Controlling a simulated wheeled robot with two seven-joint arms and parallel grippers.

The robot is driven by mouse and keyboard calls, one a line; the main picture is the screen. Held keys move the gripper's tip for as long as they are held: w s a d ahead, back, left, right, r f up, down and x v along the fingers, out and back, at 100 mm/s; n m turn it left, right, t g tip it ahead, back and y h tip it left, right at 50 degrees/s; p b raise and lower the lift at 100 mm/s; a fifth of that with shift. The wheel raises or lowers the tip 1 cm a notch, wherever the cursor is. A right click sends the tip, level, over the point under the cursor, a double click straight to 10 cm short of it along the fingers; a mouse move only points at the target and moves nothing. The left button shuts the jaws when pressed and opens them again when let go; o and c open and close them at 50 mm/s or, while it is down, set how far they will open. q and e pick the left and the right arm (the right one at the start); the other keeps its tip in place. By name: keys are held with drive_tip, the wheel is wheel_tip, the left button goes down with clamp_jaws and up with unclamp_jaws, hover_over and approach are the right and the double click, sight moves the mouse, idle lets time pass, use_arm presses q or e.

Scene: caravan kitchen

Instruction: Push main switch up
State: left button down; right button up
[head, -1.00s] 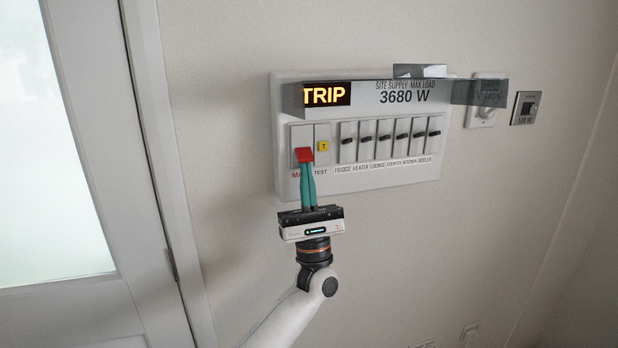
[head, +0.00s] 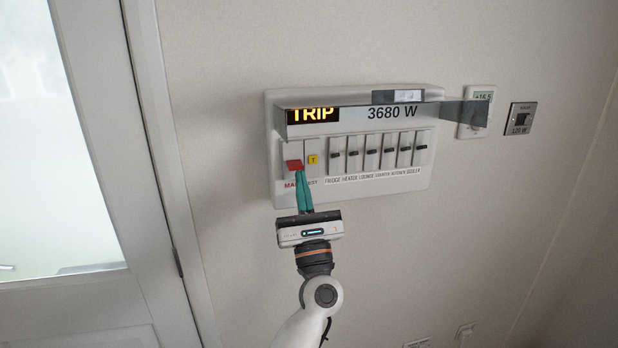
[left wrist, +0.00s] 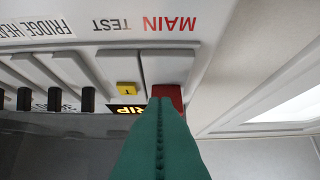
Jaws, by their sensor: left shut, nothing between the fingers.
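The main switch (head: 294,164) is a red lever at the left end of the white breaker panel (head: 350,193). Its label MAIN is partly covered by my fingers in the head view. My left gripper (head: 300,173) is shut and empty, its green fingertips at the underside of the red lever. In the left wrist view, which is upside down, the red lever (left wrist: 168,95) shows just past the green fingers (left wrist: 160,101). I cannot tell whether they touch. The display (head: 312,115) reads TRIP in amber. My right gripper is in neither view.
A yellow test button (head: 313,160) is just right of the main switch. Several black breaker levers (head: 371,151) follow to the right. A smoky clear cover (head: 440,109) sticks out above the switches.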

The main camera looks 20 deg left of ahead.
use_arm(q)
drive_tip(key=shift+s+a+r+b, duration=0.1)
drive_tip(key=shift+s+r+b, duration=0.15)
drive_tip(key=shift+r+b, duration=0.2)
drive_tip(key=b+v, duration=0.5)
drive_tip(key=v, duration=0.7)
drive_tip(key=shift+w+a, duration=0.1)
